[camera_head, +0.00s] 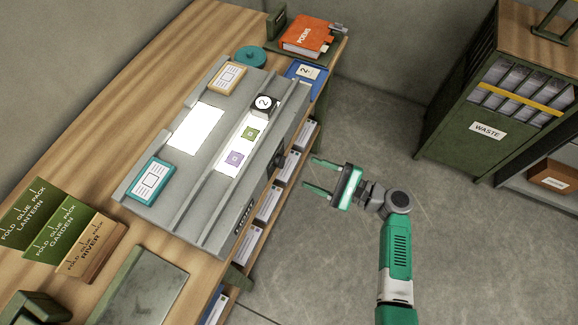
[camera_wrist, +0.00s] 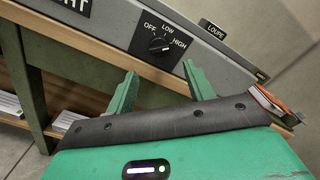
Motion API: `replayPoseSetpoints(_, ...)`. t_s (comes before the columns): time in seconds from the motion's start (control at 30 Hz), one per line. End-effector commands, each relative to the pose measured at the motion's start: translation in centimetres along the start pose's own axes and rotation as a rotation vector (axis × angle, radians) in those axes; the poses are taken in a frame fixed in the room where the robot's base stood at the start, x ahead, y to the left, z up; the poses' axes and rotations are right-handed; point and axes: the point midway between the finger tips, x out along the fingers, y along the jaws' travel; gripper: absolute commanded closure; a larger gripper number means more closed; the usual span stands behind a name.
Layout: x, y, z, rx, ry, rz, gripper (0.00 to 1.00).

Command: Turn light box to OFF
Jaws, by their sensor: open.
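The grey light box (camera_head: 192,180) lies on the wooden bench, and its two panels glow bright white. Its dark dial (camera_wrist: 159,45) is on the front face, with OFF, LOW and HIGH marked around it from left to right. The dial also shows as a dark knob in the head view (camera_head: 280,160). I cannot tell for sure which mark its pointer faces, though a pale line on it seems to lean toward HIGH. My gripper (camera_head: 309,173) is open and empty, in front of the box. In the wrist view its fingertips (camera_wrist: 160,70) stand apart, just below the dial, not touching it.
Cards and a round black-and-white piece (camera_head: 263,104) lie on the box. Shelves with white packets (camera_head: 268,203) are under the bench edge. A green waste cabinet (camera_head: 465,130) stands at the right. The floor between is clear.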

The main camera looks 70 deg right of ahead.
Motion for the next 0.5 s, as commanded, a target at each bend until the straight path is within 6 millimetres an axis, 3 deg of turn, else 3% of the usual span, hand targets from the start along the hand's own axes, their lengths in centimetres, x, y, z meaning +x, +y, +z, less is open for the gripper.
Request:
replayPoseSetpoints(0.17,-0.3,0.1,-0.2,0.022,-0.004,-0.014,0.47)
replayPoseSetpoints(0.5,5.5,0.1,-0.3,0.017,-0.004,-0.012,0.47)
